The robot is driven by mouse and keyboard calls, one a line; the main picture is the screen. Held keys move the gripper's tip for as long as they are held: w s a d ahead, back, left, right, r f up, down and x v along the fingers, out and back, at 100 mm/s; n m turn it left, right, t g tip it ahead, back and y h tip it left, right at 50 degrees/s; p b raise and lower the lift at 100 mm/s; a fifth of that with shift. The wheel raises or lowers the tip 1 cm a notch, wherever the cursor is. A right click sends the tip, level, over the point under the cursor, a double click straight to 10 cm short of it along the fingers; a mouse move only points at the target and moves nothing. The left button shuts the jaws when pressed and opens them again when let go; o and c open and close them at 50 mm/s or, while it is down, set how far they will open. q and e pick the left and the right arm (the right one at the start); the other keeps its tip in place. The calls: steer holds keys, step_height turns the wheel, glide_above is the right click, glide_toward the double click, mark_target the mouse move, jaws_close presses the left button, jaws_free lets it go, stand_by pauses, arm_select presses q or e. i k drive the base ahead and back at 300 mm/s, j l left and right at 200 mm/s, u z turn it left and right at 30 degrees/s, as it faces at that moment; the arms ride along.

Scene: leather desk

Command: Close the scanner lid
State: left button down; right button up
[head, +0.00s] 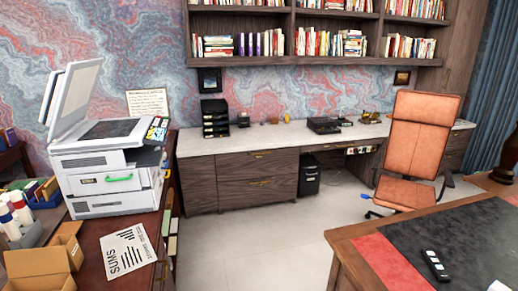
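The white scanner (108,177) stands on the brown wooden desk at the left of the head view. Its lid (77,98) is raised, standing steeply tilted up at the scanner's left side. The dark scanning glass (110,129) lies uncovered on top. A small control panel with coloured keys (157,130) sits at the scanner's right edge. A green handle (118,178) marks the front drawer. Neither of my grippers shows in the head view.
A paper sheet (127,251) and an open cardboard box (45,262) lie in front of the scanner. An orange chair (418,145) and another desk (432,247) stand at right. The floor (262,238) between is clear.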

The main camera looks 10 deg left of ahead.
mark_target(69, 94)
steer(key=i+j+u, duration=0.15)
steer(key=i+u, duration=0.2)
steer(key=i, duration=0.15)
steer(key=i+u, duration=0.3)
steer(key=i, duration=0.15)
steer(key=i+u, duration=0.35)
steer(key=i, duration=0.15)
steer(key=l, duration=0.05)
